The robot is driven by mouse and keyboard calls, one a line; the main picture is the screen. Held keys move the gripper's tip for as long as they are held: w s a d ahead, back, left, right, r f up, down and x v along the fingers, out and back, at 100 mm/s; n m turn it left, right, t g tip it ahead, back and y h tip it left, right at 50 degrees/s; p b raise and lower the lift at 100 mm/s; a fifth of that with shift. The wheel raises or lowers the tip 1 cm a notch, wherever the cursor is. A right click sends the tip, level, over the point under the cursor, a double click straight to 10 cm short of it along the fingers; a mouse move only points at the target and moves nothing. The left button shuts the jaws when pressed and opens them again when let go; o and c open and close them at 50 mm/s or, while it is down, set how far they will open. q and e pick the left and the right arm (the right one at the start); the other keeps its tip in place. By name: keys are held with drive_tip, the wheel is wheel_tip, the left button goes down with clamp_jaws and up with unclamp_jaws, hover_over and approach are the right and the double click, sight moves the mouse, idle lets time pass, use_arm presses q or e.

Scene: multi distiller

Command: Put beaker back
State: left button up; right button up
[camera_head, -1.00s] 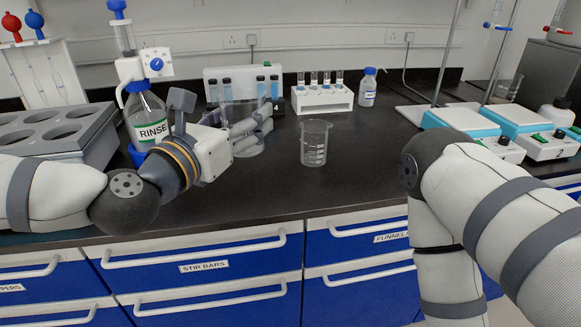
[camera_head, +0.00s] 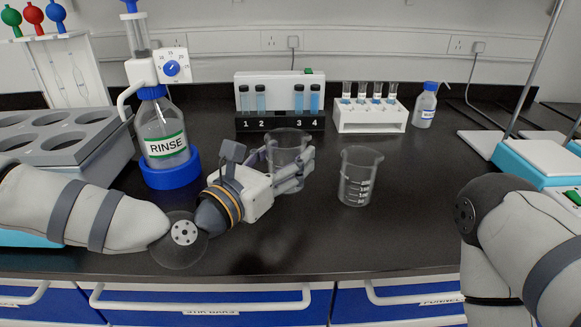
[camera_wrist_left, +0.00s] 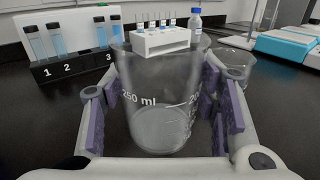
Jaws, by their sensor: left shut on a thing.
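A clear glass beaker (camera_head: 288,147) is between the fingers of my left gripper (camera_head: 297,172), left of the centre of the bench. My left gripper is shut on it. In the left wrist view the beaker (camera_wrist_left: 160,118) is upright, empty-looking and marked 250 ml, with finger pads on both sides. I cannot tell whether its base touches the bench. A second clear beaker (camera_head: 360,178) stands upright on the bench just right of my left gripper. It is partly hidden behind a finger in the left wrist view. My right arm is at the right edge; its gripper is out of view.
A RINSE bottle (camera_head: 163,135) in a blue base and a grey rack with round holes (camera_head: 60,140) stand left. A numbered vial rack (camera_head: 280,122) and a white vial rack (camera_head: 370,118) stand behind. Stirrer plates are at right. The bench's front middle is clear.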

use_arm(q)
drive_tip(key=f, duration=0.1)
drive_tip(key=w+f, duration=0.1)
drive_tip(key=f, duration=0.1)
drive_tip(key=f+b, duration=0.1)
drive_tip(key=shift+w+d+f, duration=0.1)
drive_tip(key=shift+w+f, duration=0.1)
drive_tip(key=shift+w, duration=0.2)
drive_tip(key=shift+s+f, duration=0.1)
drive_tip(key=shift+f, duration=0.1)
drive_tip(key=shift+s+r, duration=0.35)
drive_tip(key=shift+s, duration=0.05)
drive_tip(key=shift+w+f, duration=0.15)
drive_tip(key=shift+w, duration=0.05)
drive_tip(key=shift+f, duration=0.2)
drive_tip(key=o, duration=1.3)
use_arm(e)
drive_tip(key=shift+s+d+f+g, duration=0.25)
drive_tip(key=shift+s+f, duration=0.25)
drive_tip(key=shift+f, duration=0.1)
drive_tip(key=shift+s+d+f+g, duration=0.25)
drive_tip(key=shift+s+f, duration=0.2)
drive_tip(key=shift+f, duration=0.15)
use_arm(q)
drive_tip(key=shift+r, duration=0.1)
